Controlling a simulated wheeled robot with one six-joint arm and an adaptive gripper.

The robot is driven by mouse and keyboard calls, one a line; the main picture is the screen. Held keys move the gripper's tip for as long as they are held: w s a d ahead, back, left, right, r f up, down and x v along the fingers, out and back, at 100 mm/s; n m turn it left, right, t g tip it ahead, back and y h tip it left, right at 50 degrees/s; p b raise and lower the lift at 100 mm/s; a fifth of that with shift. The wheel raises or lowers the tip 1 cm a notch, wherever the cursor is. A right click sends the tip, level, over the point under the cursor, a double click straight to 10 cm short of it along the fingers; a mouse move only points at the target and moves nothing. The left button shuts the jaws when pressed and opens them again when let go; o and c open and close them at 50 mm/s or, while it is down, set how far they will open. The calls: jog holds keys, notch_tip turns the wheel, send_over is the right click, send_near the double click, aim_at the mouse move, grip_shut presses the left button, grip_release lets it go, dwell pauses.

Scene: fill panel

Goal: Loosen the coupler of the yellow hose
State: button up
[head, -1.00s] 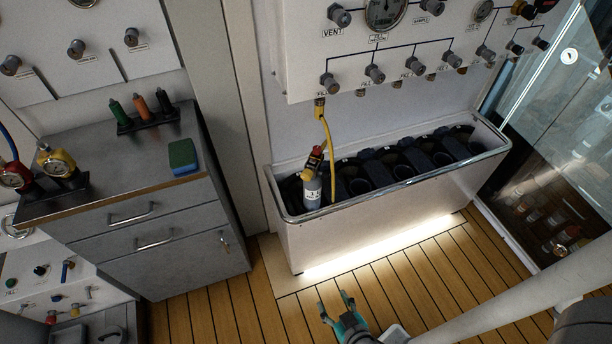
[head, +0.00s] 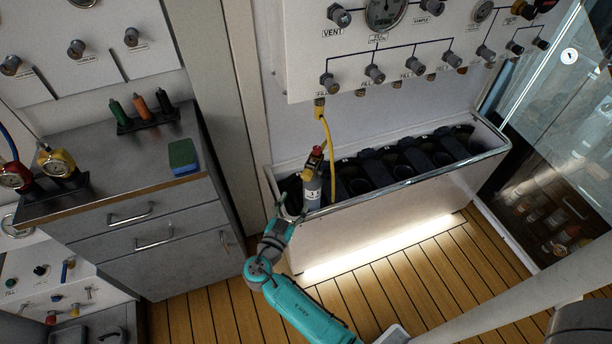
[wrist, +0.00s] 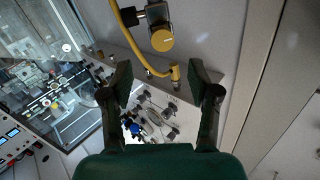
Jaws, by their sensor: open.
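The yellow hose (head: 331,158) hangs from a fitting under the wall panel and loops to the valve of a grey cylinder (head: 312,193) standing at the left end of the trough. Its yellow coupler (head: 307,174) is at the valve, beside a red top. My gripper (head: 288,208) is open and empty at the trough's left front rim, lower left of the valve and apart from it. In the wrist view the hose (wrist: 128,42) passes beyond the open fingers (wrist: 161,82). A round yellow part (wrist: 162,40), apparently the coupler, shows above the gap between them.
The trough (head: 400,203) has a raised metal rim close to my gripper. The panel (head: 300,62) with knobs and gauges overhangs behind. A grey cabinet (head: 185,228) stands left, with a sponge (head: 183,157) on top. A glass door (head: 545,140) is at right. Floor in front is mostly clear.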

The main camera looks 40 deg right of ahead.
aim_at(305, 177)
jog(key=x, duration=0.7)
jog(key=r+x, duration=0.1)
jog(key=x, duration=0.3)
jog(key=shift+w+a, duration=0.1)
jog(key=shift+c, duration=0.3)
grip_shut()
